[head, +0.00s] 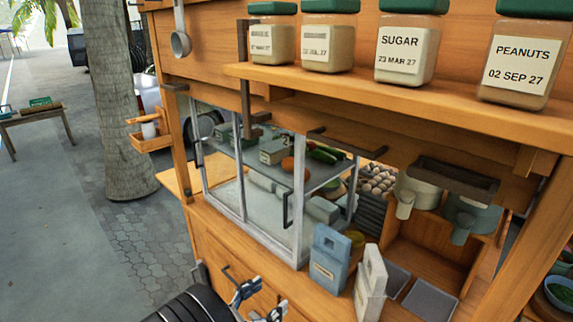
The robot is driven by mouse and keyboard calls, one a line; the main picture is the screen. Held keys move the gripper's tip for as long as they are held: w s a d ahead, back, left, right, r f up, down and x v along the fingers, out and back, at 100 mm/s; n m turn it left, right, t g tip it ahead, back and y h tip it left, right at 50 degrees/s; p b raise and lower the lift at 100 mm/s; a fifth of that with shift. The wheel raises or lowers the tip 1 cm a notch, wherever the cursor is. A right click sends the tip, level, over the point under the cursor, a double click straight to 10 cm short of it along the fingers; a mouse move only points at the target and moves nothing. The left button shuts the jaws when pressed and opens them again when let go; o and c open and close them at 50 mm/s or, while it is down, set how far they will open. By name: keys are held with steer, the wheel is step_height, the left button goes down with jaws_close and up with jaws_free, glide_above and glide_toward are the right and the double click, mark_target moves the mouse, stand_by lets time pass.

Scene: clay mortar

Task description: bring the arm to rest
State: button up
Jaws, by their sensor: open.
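My gripper (262,301) shows at the bottom edge of the head view, left of centre. Its two fingers are spread apart and nothing shows between them. It is in front of the wooden drawer front of the food cart (207,232), below the glass case. My dark arm link shows beside it at the bottom edge; the rest of the arm is out of view. I cannot tell whether the gripper touches the cart.
A glass case (245,205) with a handled door stands on the counter. A blue carton (328,259) and a white carton (371,283) stand right of it. A shelf (440,107) with labelled jars overhangs. Paved ground (135,250) on the left is clear.

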steer(key=s+d+r+m+g+y, duration=0.1)
steer(key=s+d+r+m+g, duration=0.3)
steer(key=d+r+m+g, duration=0.45)
steer(key=s+d+r+m+g+y, duration=0.1)
steer(key=s+d+r+m+g, duration=0.2)
steer(key=s+d+r+m, duration=0.55)
steer(key=s+d+r+m+t+y, duration=0.1)
steer(key=s+r+m+t+y, duration=0.1)
steer(key=s+m+y, duration=0.3)
steer(key=s+d+r+m+t+y+b, duration=0.1)
steer(key=s+m+y, duration=0.3)
steer(key=s, duration=0.6)
steer(key=shift+d+r+m+t+y, duration=0.4)
steer(key=shift+r+y, duration=0.15)
steer(key=shift+y, duration=0.45)
